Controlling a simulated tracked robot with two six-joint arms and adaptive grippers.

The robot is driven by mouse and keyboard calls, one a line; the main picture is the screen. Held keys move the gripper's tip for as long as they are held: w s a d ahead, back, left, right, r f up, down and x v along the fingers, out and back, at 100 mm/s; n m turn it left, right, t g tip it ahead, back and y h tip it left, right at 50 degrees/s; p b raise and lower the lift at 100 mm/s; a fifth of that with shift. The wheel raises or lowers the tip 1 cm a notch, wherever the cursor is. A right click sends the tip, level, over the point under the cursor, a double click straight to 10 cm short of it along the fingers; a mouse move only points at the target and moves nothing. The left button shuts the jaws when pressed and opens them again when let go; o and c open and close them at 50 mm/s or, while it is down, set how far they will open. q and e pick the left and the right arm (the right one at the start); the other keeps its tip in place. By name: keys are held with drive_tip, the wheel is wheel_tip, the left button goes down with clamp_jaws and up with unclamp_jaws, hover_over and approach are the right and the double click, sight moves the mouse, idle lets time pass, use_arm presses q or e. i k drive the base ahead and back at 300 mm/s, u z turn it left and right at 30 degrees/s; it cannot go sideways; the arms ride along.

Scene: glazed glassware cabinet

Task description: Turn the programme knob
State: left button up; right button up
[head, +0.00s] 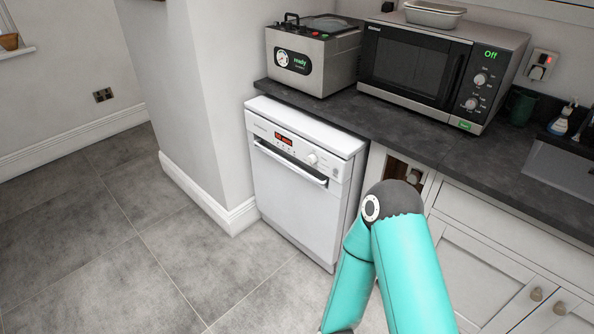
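A white dishwasher (290,205) stands under the dark worktop, with its door shut. Its front panel has a small lit red display (284,138) and a round white knob (311,159) to the right of it. The knob's pointer is too small to read. My teal arm bends in front of the cabinets, just right of the dishwasher, with its dark joint near the dishwasher's right side. Neither gripper shows in the head view.
A steel machine (312,58) with a gauge and a microwave (440,65) showing "Off" stand on the worktop (400,130). White cabinets (490,270) are on the right. A wall juts out left of the dishwasher. The tiled floor (130,240) at left is clear.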

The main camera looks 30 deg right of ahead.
sight(312, 158)
drive_tip(key=z, duration=0.15)
drive_tip(key=i, duration=0.9)
drive_tip(key=u, duration=0.05)
